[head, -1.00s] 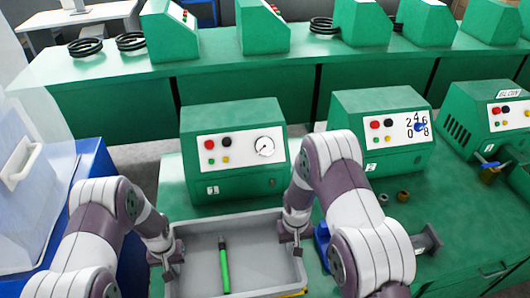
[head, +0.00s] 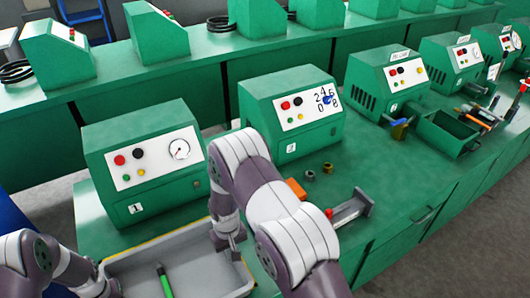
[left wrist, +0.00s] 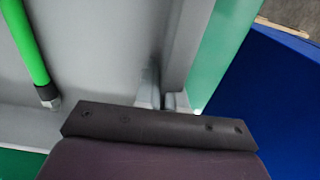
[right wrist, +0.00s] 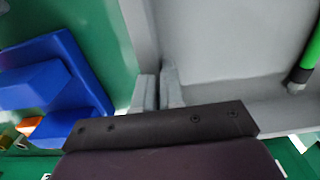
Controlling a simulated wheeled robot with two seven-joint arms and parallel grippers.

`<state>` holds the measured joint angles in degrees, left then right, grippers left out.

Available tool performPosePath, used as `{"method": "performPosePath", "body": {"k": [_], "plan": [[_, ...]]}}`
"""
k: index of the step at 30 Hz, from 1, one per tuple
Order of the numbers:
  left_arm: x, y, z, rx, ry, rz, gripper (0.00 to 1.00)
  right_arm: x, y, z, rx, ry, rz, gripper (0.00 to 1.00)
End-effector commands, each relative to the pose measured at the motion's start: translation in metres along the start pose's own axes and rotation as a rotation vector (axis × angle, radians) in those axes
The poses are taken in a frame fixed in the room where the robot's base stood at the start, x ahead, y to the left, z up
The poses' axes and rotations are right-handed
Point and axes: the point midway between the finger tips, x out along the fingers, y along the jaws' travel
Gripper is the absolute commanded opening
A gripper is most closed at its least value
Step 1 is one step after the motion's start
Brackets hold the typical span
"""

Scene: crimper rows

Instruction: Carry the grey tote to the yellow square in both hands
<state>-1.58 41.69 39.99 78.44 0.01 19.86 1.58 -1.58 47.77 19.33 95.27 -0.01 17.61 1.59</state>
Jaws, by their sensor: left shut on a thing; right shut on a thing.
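The grey tote (head: 203,284) is in front of the green machine marked 1, its near part cut off by the head view's lower edge. A green-handled tool (head: 164,281) lies inside it. A thin yellow strip (head: 150,239), likely of the yellow square, shows along the tote's far edge; the rest is hidden. My left gripper (head: 108,288) is shut on the tote's left wall; its fingers pinch the wall in the left wrist view (left wrist: 161,101). My right gripper (head: 229,246) is shut on the right wall, also seen in the right wrist view (right wrist: 158,93).
Machine 1 (head: 145,165) stands just behind the tote. Nuts (head: 310,175), an orange block (head: 296,189) and a grey fixture (head: 349,207) lie to the right. A blue block (right wrist: 50,75) is beside the right wall. A green bin (head: 447,135) is farther right.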

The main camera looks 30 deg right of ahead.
Motion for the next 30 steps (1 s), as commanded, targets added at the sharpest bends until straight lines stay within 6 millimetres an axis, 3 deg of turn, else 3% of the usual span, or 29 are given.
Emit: {"method": "performPosePath", "body": {"k": [1, 3, 9, 10, 12, 13, 19, 22, 28, 29, 30], "plan": [[-0.0008, 0.0, -0.0004, 0.0, 0.001, 0.0, 0.12, -0.0007, 0.0001, -0.0003, 0.0, 0.001, 0.0, 0.12], [-0.0008, 0.0, -0.0004, 0.0, 0.001, 0.0, 0.34, -0.0008, 0.0001, -0.0003, 0.0, 0.001, 0.0, 0.34], [-0.0007, 0.0, -0.0002, 0.0, 0.001, 0.0, 0.34, -0.0007, 0.0, -0.0001, 0.0, 0.0, 0.0, 0.34], [-0.0007, 0.0, -0.0002, 0.0, 0.0, 0.0, 0.38, -0.0007, 0.0, -0.0001, 0.0, 0.0, 0.0, 0.34], [-0.0007, 0.0, -0.0002, 0.0, 0.0, 0.0, 0.6, -0.0006, 0.0, -0.0001, 0.0, 0.0, 0.0, 0.34], [-0.0007, 0.0, -0.0002, 0.0, 0.0, 0.0, 0.64, -0.0006, 0.0, -0.0001, 0.0, 0.0, 0.0, 0.34], [-0.0006, 0.0, -0.0001, 0.0, 0.0, 0.0, 0.64, -0.0005, 0.0, 0.0, 0.0, 0.0, 0.0, 0.34], [-0.0001, 0.0, 0.0003, 0.0, -0.001, 0.0, 0.64, -0.0001, 0.0, 0.0003, 0.0, -0.001, 0.0, 0.64], [-0.0003, 0.0, 0.0001, 0.0, 0.0, 0.0, 0.64, -0.0003, 0.0, 0.0002, 0.0, -0.001, 0.0, 0.64], [-0.0003, 0.0, 0.0001, 0.0, 0.0, 0.0, 0.71, -0.0003, 0.0, 0.0002, 0.0, -0.001, 0.0, 0.64], [-0.0004, 0.0, 0.0001, 0.0, 0.0, 0.0, 0.84, -0.0003, 0.0, 0.0001, 0.0, 0.0, 0.0, 0.64]]}}
